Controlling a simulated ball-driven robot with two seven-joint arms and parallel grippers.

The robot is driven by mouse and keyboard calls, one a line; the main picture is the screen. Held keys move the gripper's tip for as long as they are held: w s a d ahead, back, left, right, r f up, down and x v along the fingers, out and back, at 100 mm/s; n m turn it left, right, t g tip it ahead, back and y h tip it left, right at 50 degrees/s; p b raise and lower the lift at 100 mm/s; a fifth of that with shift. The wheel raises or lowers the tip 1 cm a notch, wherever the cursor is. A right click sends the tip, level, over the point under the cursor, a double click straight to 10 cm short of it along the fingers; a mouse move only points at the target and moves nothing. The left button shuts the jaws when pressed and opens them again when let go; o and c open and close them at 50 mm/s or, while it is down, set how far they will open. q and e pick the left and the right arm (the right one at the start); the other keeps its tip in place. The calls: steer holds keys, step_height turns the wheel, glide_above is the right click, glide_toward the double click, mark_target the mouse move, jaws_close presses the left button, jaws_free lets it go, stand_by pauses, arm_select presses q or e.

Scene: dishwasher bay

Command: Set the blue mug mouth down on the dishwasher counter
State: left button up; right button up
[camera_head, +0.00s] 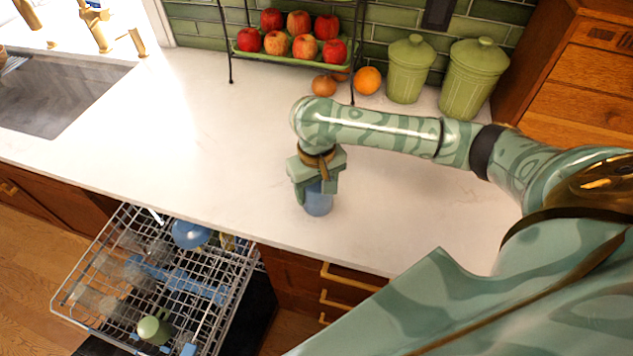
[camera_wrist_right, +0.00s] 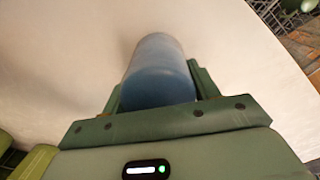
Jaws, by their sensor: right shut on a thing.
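The blue mug (camera_head: 318,202) is at the white counter (camera_head: 190,120), right of the dishwasher rack. My right gripper (camera_head: 317,184) comes down over it from above and is shut on it. In the right wrist view the mug (camera_wrist_right: 158,72) sits between the two green fingers of the gripper (camera_wrist_right: 160,90), with the pale counter behind it. I cannot tell whether the mug touches the counter, and its mouth does not show. My left gripper is not in view.
The pulled-out dishwasher rack (camera_head: 165,270) holds a blue bowl (camera_head: 190,233), a green cup (camera_head: 154,328) and glasses. A fruit stand (camera_head: 290,58), an orange (camera_head: 367,80) and green canisters (camera_head: 410,70) stand at the back. A sink (camera_head: 60,95) is at left. The counter's middle is clear.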

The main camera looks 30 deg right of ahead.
steer(key=shift+f, duration=0.3)
steer(key=o, duration=1.1)
steer(key=shift+c, duration=0.2)
step_height(320, 180, up, 16)
steer(key=p, duration=0.8)
